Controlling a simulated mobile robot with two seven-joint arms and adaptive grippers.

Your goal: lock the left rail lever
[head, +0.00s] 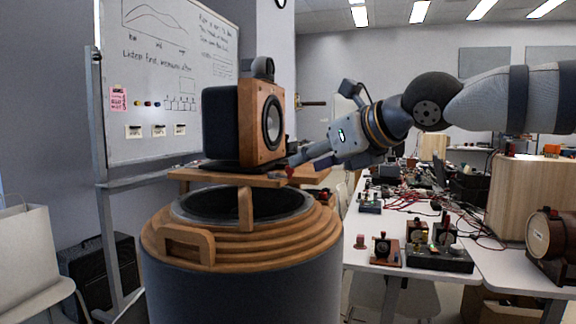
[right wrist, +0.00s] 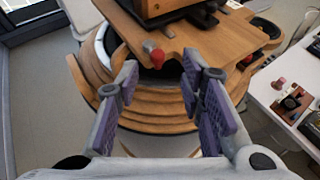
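A speaker (head: 262,125) with a dark cabinet and wooden front stands on a wooden board (head: 225,178) over a round, ringed wooden stand (head: 180,240). In the right wrist view, a small lever with a red knob (right wrist: 158,58) stands at the edge of the board (right wrist: 195,45), below the speaker's dark base. Another red knob (right wrist: 275,32) shows farther right; I cannot tell which lever is the left one. My right gripper (head: 303,160) is at the board's right side. In its wrist view the gripper (right wrist: 160,82) is open and empty, the red knob just beyond its fingertips. My left gripper is out of view.
A white table (head: 385,250) at right holds small devices, red cables and a wooden box (head: 518,195). A whiteboard (head: 165,80) stands behind at left. A dark case (head: 100,265) and a pale chair (head: 30,255) are at the lower left.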

